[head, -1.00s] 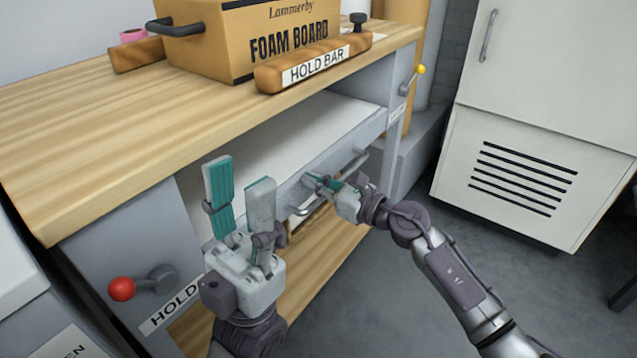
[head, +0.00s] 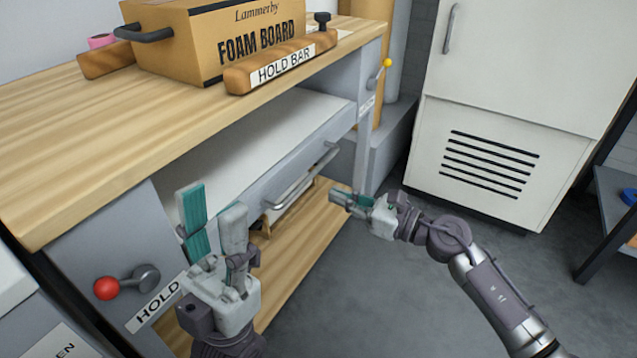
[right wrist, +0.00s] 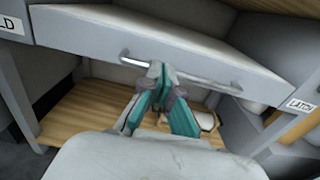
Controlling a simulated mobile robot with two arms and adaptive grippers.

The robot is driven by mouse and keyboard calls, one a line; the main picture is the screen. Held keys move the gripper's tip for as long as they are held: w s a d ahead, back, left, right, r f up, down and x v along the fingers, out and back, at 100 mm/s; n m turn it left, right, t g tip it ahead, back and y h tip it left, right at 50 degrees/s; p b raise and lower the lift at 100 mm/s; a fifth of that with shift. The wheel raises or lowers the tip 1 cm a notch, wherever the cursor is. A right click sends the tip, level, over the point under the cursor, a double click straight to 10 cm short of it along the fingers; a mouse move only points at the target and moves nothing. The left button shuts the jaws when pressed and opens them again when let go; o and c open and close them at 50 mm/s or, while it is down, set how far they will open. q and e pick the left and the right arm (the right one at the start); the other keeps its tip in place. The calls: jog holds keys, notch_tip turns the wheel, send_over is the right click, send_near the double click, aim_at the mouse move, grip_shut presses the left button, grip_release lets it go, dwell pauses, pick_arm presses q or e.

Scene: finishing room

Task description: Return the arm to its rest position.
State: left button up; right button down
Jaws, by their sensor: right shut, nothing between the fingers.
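My right gripper (head: 350,200) is shut and empty, out in front of the workbench, to the right of the drawer handle (head: 302,180) and apart from it. In the right wrist view its closed fingertips (right wrist: 158,72) overlap the handle in the picture, with the drawer front (right wrist: 170,40) behind. My left gripper (head: 212,222) points upward in front of the bench, its two fingers apart with nothing between them. The drawer (head: 285,158) is partly pulled out, showing a pale inside surface.
A foam board box (head: 225,45) and a wooden hold bar (head: 280,68) are on the bench top (head: 90,130). A red-knobbed lever (head: 107,288) and a yellow-knobbed lever (head: 387,63) stick out of the bench. A white cabinet (head: 510,110) stands at the right. Floor between is clear.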

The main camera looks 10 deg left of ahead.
jog(key=shift+s+d, duration=0.3)
jog(key=shift+d, duration=0.2)
